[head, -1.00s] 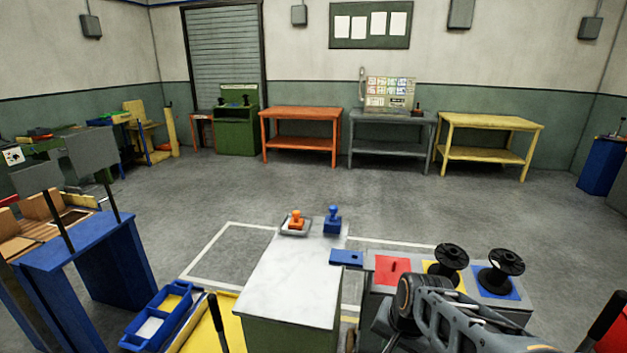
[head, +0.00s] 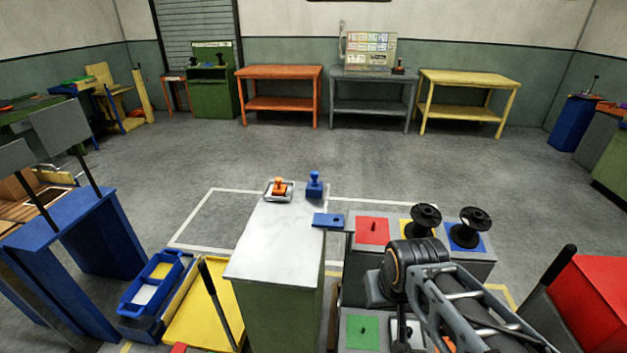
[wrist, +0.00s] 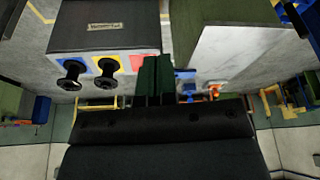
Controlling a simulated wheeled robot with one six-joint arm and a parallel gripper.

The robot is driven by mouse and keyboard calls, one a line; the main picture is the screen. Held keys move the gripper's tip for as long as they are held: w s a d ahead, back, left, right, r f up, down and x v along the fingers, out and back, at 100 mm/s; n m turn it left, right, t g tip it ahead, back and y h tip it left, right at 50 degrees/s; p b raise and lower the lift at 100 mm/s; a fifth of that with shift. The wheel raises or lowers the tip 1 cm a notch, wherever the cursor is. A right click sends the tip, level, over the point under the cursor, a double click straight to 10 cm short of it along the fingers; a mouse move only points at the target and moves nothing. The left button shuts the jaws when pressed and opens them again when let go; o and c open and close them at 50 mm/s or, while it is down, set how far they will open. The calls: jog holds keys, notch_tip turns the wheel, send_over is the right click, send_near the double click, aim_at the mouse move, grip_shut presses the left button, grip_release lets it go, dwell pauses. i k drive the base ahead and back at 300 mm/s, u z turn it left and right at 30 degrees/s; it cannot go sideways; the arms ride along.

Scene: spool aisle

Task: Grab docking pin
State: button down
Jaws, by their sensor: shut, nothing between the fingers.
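Two knobbed pieces stand at the far end of the white-topped table (head: 268,240). One is an orange piece (head: 279,186) in a small pale tray, and the other is a blue piece (head: 314,185) standing upright to its right. Neither is marked, so I cannot tell which, if either, is the docking pin. The orange piece (wrist: 214,90) also shows in the wrist view. My gripper (wrist: 156,62) shows there with its dark green fingers shut and empty, apart from both pieces. In the head view the fingers cannot be made out; my arm is at the lower right.
A green pad (head: 362,332) lies nearer. Blue bins (head: 152,283) stand left. The floor beyond is open.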

aim_at(315, 174)
jog(key=z, duration=0.25)
jog(key=k, duration=0.35)
jog(key=u, duration=1.8)
jog(key=i, duration=0.8)
jog(key=z, duration=1)
jog(key=i, duration=0.55)
jog(key=z, duration=0.55)
